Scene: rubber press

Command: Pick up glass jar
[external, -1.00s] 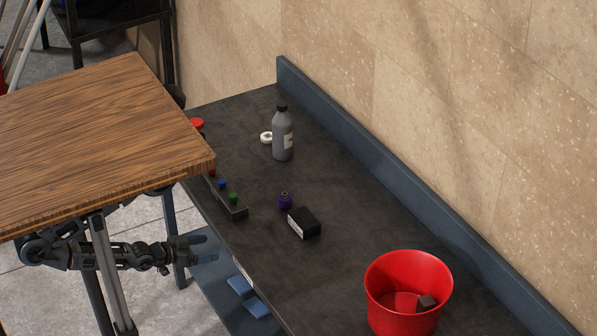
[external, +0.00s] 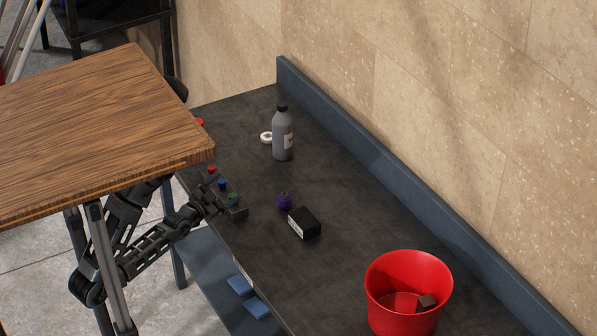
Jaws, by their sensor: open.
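I cannot pick out a plainly clear glass jar. A small purple container (external: 285,201) stands on the dark worktop (external: 330,190), left of a black box; it may be the jar, but it is too small to tell. My gripper (external: 226,198) is open over the worktop's left edge, close to the button strip. It is left of the purple container and apart from it. Its fingers are small and dark here, and nothing shows between them.
A wooden tabletop (external: 90,130) overhangs my arm. The back ledge (external: 400,170) borders the wall.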

